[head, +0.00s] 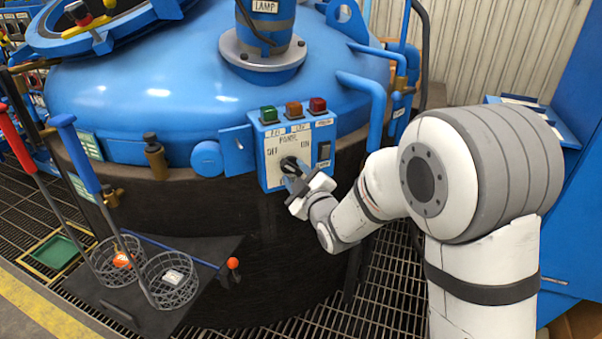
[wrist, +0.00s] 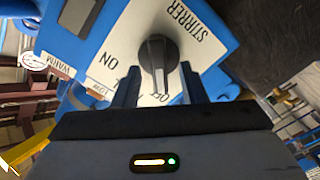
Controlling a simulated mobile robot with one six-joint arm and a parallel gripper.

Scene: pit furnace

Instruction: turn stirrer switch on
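The stirrer switch (wrist: 158,62) is a black rotary knob with a raised grip on a white panel, marked STIRRER, ON and OFF in the wrist view. The lower end of its grip points toward the OFF label there. In the head view a dark knob (head: 290,164) shows on the blue control box (head: 264,177). My gripper (wrist: 160,78) is open, with one finger on each side of the knob's lower part and visible gaps. In the head view my gripper (head: 296,186) is at the front of the box, partly covering its lower panel.
Green (head: 268,115), amber (head: 293,110) and red (head: 317,106) buttons top the box. A dark rocker switch (head: 323,151) is at its right. Blue pipes (head: 375,105) rise to the right. Two wire baskets (head: 168,280) stand on a dark shelf (head: 205,255) at lower left.

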